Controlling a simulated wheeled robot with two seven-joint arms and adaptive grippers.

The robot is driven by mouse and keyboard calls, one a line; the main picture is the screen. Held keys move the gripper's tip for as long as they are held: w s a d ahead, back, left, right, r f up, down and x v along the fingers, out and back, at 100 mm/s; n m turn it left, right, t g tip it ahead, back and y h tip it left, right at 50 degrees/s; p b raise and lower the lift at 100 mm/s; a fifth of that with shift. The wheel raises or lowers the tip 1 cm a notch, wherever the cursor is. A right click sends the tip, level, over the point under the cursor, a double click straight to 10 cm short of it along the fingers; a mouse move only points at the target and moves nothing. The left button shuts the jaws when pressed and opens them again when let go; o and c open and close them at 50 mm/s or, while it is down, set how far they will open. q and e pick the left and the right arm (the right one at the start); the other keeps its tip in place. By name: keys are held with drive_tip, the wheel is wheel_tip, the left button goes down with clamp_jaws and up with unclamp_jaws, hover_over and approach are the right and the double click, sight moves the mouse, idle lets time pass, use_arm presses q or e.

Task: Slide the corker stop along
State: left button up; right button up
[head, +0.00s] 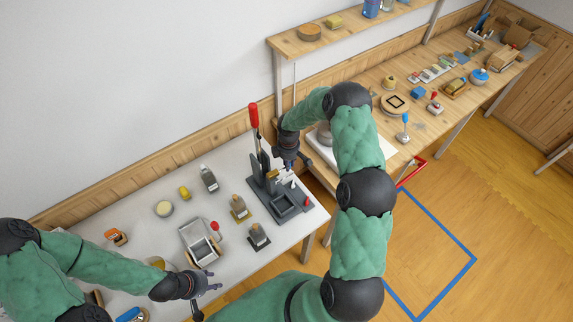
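The corker (254,165) is a dark grey device with an upright post and a tall red-handled lever (254,116). It stands near the right end of the white table. Its base has a square tray-like recess (284,205) at the front. Small brass and pale parts sit on the base by the post; I cannot tell which is the stop. My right gripper (289,167) points down at these parts from behind and right. Its fingertips are too small to tell if they touch or hold anything. My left gripper (213,281) is open and empty above the table's front edge.
A wooden bench (430,130) with many small items stands right.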

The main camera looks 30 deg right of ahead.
drive_tip(key=o, duration=0.4)
drive_tip(key=shift+d, duration=0.25)
drive_tip(key=shift+c, duration=0.2)
drive_tip(key=shift+d, duration=0.1)
drive_tip(key=shift+r, duration=0.1)
drive_tip(key=shift+w+r, duration=0.1)
drive_tip(key=shift+r, duration=0.15)
wheel_tip(320, 180, up, 11)
drive_tip(key=shift+r, duration=0.2)
